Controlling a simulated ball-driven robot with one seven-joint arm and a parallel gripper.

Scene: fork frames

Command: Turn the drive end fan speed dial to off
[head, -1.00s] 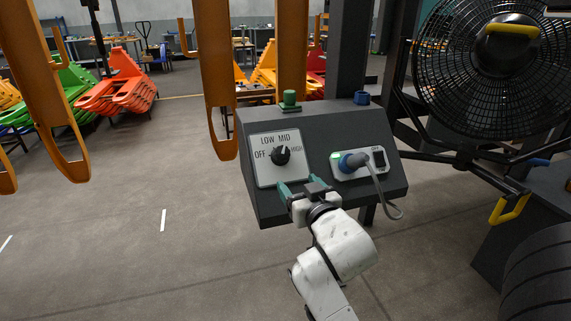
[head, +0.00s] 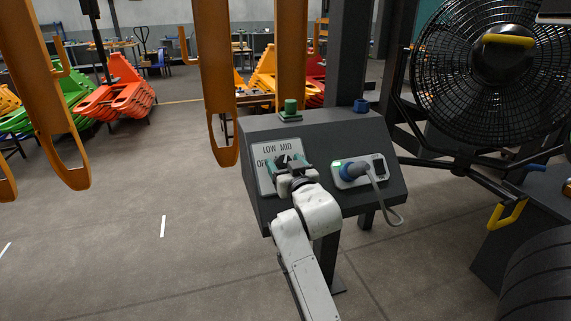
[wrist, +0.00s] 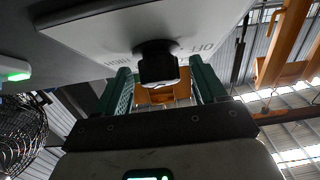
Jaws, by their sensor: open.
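The fan speed dial (wrist: 158,66) is a black knob on a pale plate (wrist: 100,28) marked OFF, LOW, MID and HIGH. In the head view the plate (head: 266,180) is on the left of the sloped grey console face, and my gripper hides most of the knob. My gripper (head: 286,166) is open in front of the dial. In the wrist view its two green fingers stand on either side of the knob, with visible gaps. OFF shows on the right there and HIGH on the left, both upside down. The knob's pointer cannot be read now.
A blue plug with a grey cable (head: 371,180) sits in a socket panel right of the dial. A caged fan (head: 495,65) stands right. Orange hooks (head: 222,90) hang left.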

